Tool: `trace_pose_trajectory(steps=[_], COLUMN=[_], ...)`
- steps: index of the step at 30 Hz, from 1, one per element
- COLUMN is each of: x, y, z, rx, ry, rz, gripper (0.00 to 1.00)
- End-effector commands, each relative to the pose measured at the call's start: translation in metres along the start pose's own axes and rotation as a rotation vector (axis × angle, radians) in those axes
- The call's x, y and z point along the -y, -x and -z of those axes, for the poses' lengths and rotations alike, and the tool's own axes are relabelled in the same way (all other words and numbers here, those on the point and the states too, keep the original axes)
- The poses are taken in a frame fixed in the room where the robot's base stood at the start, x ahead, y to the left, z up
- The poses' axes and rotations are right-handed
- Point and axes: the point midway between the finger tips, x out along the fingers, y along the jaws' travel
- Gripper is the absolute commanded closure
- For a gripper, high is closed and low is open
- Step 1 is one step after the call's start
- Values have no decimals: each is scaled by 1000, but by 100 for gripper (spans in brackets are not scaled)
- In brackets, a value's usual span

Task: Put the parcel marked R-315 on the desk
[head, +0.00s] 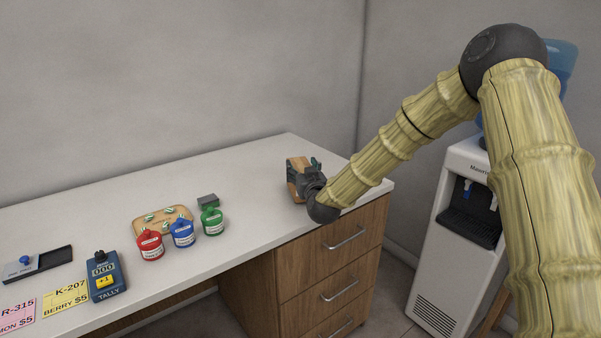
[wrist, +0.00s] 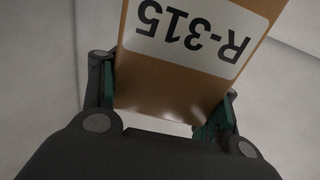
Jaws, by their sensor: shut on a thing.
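My gripper (wrist: 165,110) is shut on a brown cardboard parcel (wrist: 170,80). The parcel's white label reads R-315, upside down in the wrist view. In the head view the parcel (head: 296,178) shows beside the dark gripper (head: 310,175), at the right end of the white desk (head: 255,160). The gripper hides part of the parcel there. I cannot tell whether the parcel touches the desk top or hangs just above it.
On the desk stand red (head: 150,246), blue (head: 182,234) and green (head: 212,221) jars, a wooden tray (head: 155,217), a grey block (head: 208,200), a tally counter (head: 105,276), a stamp pad (head: 50,262) and cards (head: 62,298). A water dispenser (head: 463,230) stands right. The desk's back middle is clear.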

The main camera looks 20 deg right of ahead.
Motion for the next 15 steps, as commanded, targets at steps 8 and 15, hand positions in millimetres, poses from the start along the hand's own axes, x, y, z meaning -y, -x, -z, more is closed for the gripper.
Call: trace_pose_trajectory(steps=[8, 15], x=[-1, -1], y=[0, 0], z=[-11, -14], rx=[-1, -1], ry=[0, 0], rz=[-1, -1], gripper=[73, 73])
